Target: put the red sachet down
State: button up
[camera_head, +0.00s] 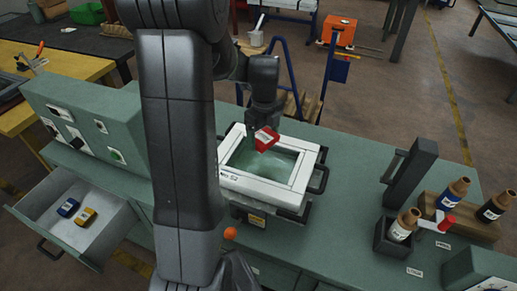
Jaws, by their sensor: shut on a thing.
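The red sachet (266,138) has a white label patch on its face. My gripper (262,126) is shut on it and points down. The sachet is over the white-framed box (227,181) with a greenish recessed or glassy middle on the bench. It looks held above this frame, tilted; the exact height cannot be told. My arm's dark links hide part of the bench and the box's left side.
An open drawer (40,215) at left holds a blue and a yellow packet. A dark upright handle (408,172), several brown-capped bottles (403,225) and a wooden rack (470,222) stand at right. Green bench top (340,225) is clear between them and the box.

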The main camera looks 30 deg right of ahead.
aim_at(264, 160)
notch_tip(264, 160, down, 8)
jog(key=shift+r+p, duration=0.1)
jog(key=shift+p, duration=0.2)
jog(key=o, duration=0.9)
notch_tip(264, 160, up, 12)
jog(key=shift+s+r+b, duration=0.1)
jog(key=shift+b, duration=0.2)
